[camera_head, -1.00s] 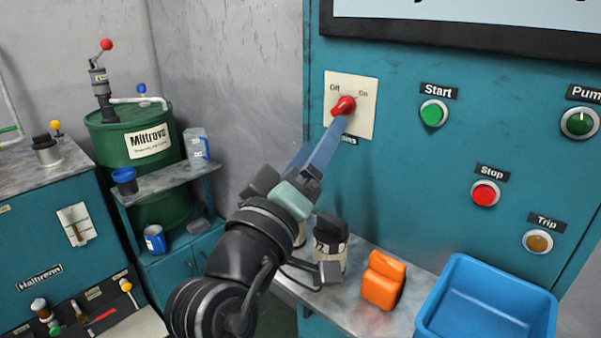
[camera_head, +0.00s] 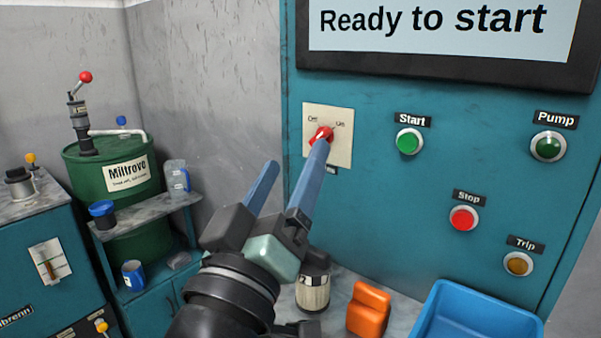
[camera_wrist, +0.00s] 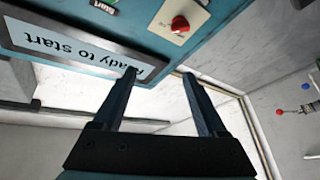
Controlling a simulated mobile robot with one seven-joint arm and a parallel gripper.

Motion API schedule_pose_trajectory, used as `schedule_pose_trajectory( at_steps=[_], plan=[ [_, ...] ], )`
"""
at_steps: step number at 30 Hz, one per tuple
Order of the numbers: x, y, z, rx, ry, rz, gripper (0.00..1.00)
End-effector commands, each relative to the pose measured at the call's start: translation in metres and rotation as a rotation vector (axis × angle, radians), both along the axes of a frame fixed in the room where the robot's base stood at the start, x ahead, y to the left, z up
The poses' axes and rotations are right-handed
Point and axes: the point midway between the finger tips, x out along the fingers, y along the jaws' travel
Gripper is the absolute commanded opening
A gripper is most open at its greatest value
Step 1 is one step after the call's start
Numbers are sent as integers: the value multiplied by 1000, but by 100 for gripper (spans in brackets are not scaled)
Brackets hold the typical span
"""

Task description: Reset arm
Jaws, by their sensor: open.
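My gripper (camera_head: 296,155) is open and empty, its two blue fingers spread apart in front of the teal control panel (camera_head: 388,185). The red rotary switch (camera_head: 320,132) on its cream plate (camera_head: 343,147) shows just above the right fingertip and is partly covered by it. Off and On labels stand above the switch. In the wrist view the switch (camera_wrist: 180,24) lies above and apart from the open fingers (camera_wrist: 160,73), with nothing between them. The screen (camera_head: 440,25) reads "Ready to start".
A blue bin (camera_head: 480,315), an orange object (camera_head: 368,309) and a jar (camera_head: 312,288) stand below. A green drum (camera_head: 110,190) is left.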

Motion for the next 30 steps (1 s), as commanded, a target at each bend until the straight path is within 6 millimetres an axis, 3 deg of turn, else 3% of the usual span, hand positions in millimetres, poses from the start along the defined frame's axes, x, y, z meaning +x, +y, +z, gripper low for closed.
schedule_pose_trajectory(
  at_steps=[1, 3, 12, 24, 30],
  plan=[
    [-9, -10, 25, 73, -77, 56, 75],
    [-24, -17, 56, 170, -179, 157, 75],
    [-114, -27, 170, 402, -527, 575, 75],
    [-108, -24, 288, 400, -509, 564, 75],
    [-107, -24, 329, 400, -508, 565, 75]
  ],
)
